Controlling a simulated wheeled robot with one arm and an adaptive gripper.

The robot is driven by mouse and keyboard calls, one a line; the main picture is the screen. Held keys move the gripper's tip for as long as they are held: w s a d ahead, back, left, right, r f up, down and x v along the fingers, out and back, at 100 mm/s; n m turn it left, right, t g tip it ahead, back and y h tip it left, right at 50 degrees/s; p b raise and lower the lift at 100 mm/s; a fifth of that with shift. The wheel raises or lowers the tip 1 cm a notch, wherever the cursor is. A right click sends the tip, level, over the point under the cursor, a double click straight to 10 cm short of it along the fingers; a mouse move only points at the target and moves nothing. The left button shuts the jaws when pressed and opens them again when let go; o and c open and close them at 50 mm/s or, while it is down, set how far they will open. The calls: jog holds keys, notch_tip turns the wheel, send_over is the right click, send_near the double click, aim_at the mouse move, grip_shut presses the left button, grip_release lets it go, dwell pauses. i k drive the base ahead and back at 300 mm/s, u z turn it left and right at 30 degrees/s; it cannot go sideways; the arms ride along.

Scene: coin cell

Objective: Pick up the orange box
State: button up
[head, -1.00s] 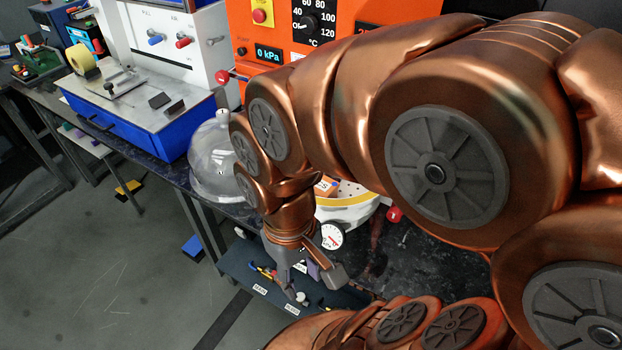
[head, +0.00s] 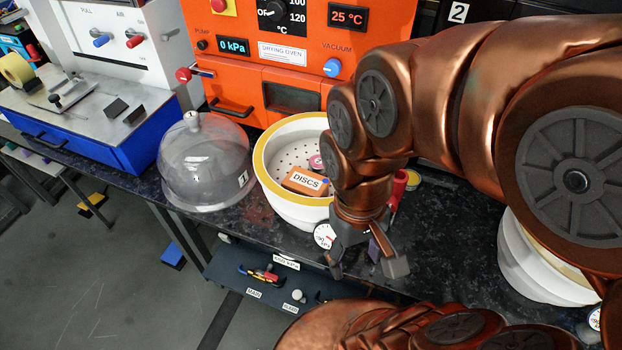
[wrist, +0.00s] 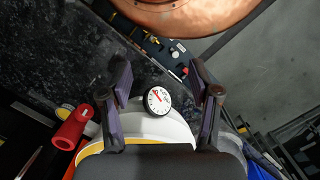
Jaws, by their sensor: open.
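The orange box (head: 304,181), with a white label reading DISCS, lies tilted inside a white bowl-shaped vessel with a yellow rim (head: 262,172) and a perforated floor. A pink round thing (head: 316,162) is beside it. My gripper (head: 366,268) is open and empty, pointing down in front of and to the right of the vessel, lower than the box in the head view. In the wrist view, the vessel's white wall and round gauge (wrist: 157,101) show between my open fingers (wrist: 162,88). I cannot make out the box there.
A clear dome (head: 203,168) stands left of the vessel on the dark speckled bench. An orange drying oven (head: 290,55) is behind. A red object (head: 398,188) sits right of the vessel, and another white vessel (head: 535,255) farther right. A lower shelf holds small tools (head: 262,273).

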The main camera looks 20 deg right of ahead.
aim_at(299, 181)
jog(key=u, duration=0.8)
jog(key=k, duration=1.1)
jog(key=u, duration=1.3)
jog(key=i, duration=1.75)
jog(key=z, duration=0.55)
jog(key=i, duration=1.5)
jog(key=z, duration=1.8)
jog(key=i, duration=0.9)
jog(key=z, duration=0.85)
